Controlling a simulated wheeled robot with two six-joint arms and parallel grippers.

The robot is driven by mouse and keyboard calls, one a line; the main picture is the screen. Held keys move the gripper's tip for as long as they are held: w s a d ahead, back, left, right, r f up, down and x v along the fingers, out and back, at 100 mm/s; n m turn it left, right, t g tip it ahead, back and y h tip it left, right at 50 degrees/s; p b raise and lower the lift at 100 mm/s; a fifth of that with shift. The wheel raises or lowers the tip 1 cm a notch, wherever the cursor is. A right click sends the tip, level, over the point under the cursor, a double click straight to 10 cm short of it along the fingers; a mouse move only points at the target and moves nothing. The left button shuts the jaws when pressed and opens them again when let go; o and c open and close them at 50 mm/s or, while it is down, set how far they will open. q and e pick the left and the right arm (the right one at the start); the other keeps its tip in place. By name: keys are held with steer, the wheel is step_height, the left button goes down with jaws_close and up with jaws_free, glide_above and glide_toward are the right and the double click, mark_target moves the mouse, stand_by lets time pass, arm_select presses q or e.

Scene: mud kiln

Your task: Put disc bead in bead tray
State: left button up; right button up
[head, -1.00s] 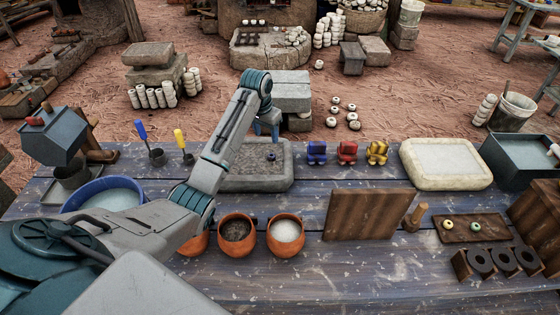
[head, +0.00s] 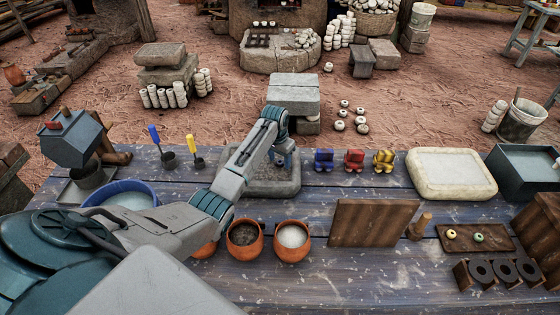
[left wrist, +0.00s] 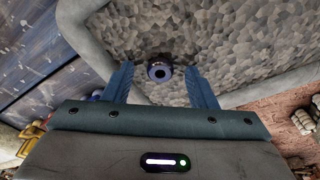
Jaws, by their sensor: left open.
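The disc bead (left wrist: 159,72), small and dark with a central hole, lies on the rough grey floor of a shallow stone trough (head: 286,189). In the head view my left gripper (head: 284,156) is over the trough and hides the bead. The left wrist view shows my left gripper (left wrist: 160,76) open, its two blue fingers on either side of the bead with gaps. I cannot tell its exact height above the bead. The brown bead tray (head: 497,239) is at the right of the table, with a yellow and a green bead on it. My right gripper is not in view.

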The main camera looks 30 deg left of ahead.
arm_select(q)
steer(key=shift+f, duration=0.15)
steer(key=c, duration=1.1)
